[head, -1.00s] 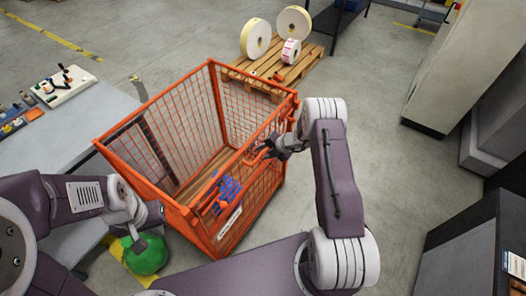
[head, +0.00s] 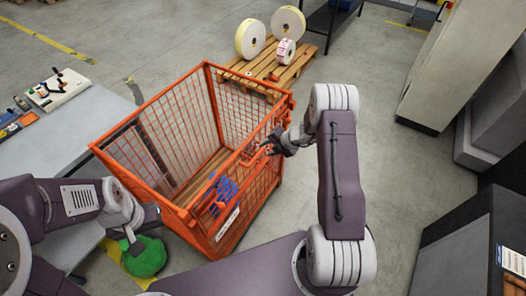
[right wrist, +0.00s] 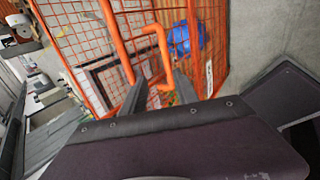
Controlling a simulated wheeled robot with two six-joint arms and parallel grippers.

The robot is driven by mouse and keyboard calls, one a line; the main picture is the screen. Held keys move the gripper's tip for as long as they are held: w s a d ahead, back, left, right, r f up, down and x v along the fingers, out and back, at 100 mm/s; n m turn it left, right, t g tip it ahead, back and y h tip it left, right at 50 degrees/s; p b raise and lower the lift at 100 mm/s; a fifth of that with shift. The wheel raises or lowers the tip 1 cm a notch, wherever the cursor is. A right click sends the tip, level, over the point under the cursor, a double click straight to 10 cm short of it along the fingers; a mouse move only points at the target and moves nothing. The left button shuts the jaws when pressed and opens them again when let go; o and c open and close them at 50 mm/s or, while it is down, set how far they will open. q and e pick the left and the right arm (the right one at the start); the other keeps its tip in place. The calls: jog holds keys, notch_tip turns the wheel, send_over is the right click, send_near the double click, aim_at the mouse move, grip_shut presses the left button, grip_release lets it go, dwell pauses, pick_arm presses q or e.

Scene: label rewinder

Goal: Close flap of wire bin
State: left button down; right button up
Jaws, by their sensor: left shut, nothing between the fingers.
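The orange wire bin (head: 150,101) stands on the floor in the middle of the head view, its top open. Its flap side (head: 262,183) faces right; how far the flap is closed is unclear. My right gripper (head: 268,148) is at the upper part of that side. In the right wrist view its fingers (right wrist: 157,88) are spread apart, with a bent orange handle bar (right wrist: 159,45) showing near and between them; contact cannot be told. My left gripper (head: 130,240) is shut and empty, left of the bin, above a green round object (head: 146,259).
A blue object (head: 222,192) lies inside the bin; it also shows in the right wrist view (right wrist: 185,40). A grey table (head: 60,150) stands close on the left. A pallet (head: 285,68) with label rolls is behind.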

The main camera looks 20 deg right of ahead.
jog(key=v, duration=0.4)
jog(key=shift+s+d+r, duration=0.1)
jog(key=shift+s+r, duration=0.15)
jog(key=shift+r, duration=0.05)
